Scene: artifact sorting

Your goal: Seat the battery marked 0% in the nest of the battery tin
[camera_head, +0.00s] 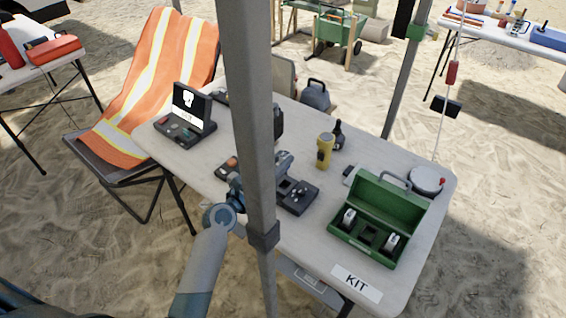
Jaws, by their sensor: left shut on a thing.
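The open green tin (410,204) stands at the right of the table, lid raised at the back. Two pale-and-dark blocks, one at the left (348,217) and one at the right (391,242), sit inside it with a dark space between them. My left gripper (283,178) is low over a black slotted holder (299,197), partly hidden by a grey pole. It is shut on a small dark thing, mostly hidden; no 0% mark is readable. A small silvery piece lies in the holder's right part. My right gripper is not in view.
The grey pole (251,120) stands between my view and the table (308,236). A yellow flashlight (325,150), a dark bottle (338,134) and a round grey canister (427,180) stand behind. An open black case (188,125) is at left. Bare tabletop lies between holder and tin.

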